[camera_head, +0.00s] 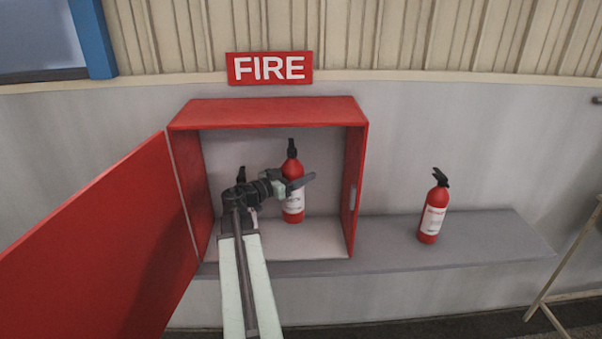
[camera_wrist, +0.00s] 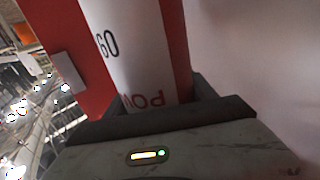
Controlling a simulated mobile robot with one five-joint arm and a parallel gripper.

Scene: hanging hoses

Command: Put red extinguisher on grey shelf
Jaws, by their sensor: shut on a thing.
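A red extinguisher (camera_head: 293,208) with a black top and white label is upright inside the open red cabinet (camera_head: 268,111). My gripper (camera_head: 299,183) is shut around its body at mid-height. In the wrist view, its white label and red side (camera_wrist: 135,45) fill the space between the jaws. I cannot tell whether its base touches the cabinet floor. The grey shelf (camera_head: 490,240) runs along the wall, under and to the right of the cabinet. Another red extinguisher (camera_head: 433,208) stands on it at the right.
A black extinguisher top (camera_head: 241,174) shows behind my arm, inside the cabinet; its body is mostly hidden. The red door (camera_head: 95,250) hangs open to the left. The cabinet's right wall (camera_head: 356,185) stands between the held extinguisher and the shelf's clear stretch.

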